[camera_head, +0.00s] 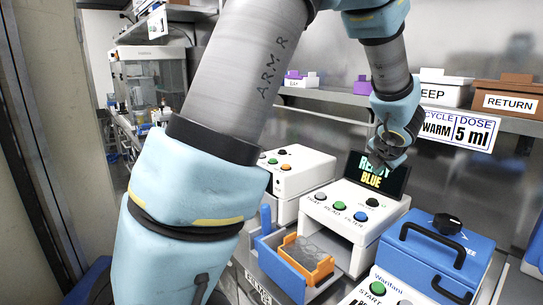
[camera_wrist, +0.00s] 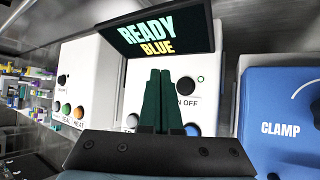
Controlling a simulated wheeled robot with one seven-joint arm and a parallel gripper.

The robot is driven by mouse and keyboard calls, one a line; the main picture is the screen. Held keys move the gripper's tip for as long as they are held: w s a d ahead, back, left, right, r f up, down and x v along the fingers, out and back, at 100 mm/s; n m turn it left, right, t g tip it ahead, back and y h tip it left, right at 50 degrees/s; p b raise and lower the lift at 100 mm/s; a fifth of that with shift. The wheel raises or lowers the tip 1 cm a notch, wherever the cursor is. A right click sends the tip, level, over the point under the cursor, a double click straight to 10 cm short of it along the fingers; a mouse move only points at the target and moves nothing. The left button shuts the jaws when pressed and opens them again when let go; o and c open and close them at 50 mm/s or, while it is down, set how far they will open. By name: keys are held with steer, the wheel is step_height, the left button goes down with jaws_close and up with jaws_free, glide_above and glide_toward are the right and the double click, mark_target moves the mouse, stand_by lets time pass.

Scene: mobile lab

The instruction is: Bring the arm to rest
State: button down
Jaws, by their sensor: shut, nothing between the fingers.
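My gripper (camera_wrist: 160,95) shows in the wrist view with its two dark green fingers side by side and closed, nothing between them. It points at the front of a white machine (camera_wrist: 205,75) with a dark screen (camera_wrist: 160,32) reading "READY BLUE". In the head view my arm crosses the picture from lower left to upper right and bends down. Its wrist hangs in front of the same screen (camera_head: 397,180), above the white machine (camera_head: 342,212). The fingertips are hard to make out in the head view.
A blue clamp unit (camera_head: 470,250) stands to the right, a white button box (camera_head: 310,170) to the left. A shelf behind carries a brown "RETURN" bin (camera_head: 510,88) and a white bin (camera_head: 440,96).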

steer(key=a+n, duration=0.3)
steer(key=a+f+n+y, duration=0.1)
steer(key=a+n, duration=0.2)
steer(key=a, duration=0.1)
steer(key=a+f+n+g+y, duration=0.1)
steer(key=a+n, duration=0.3)
steer(key=shift+w+a, duration=0.2)
steer(key=shift+w, duration=0.15)
steer(key=s+a+f+m+g, duration=0.2)
steer(key=s+a+m, duration=0.5)
steer(key=a+m, duration=0.4)
steer(key=s+a+f+m+g, duration=0.3)
steer(key=s+a+m, duration=0.5)
steer(key=m, duration=1.5)
steer(key=a+g, duration=0.1)
steer(key=a, duration=0.3)
steer(key=shift+m, duration=0.4)
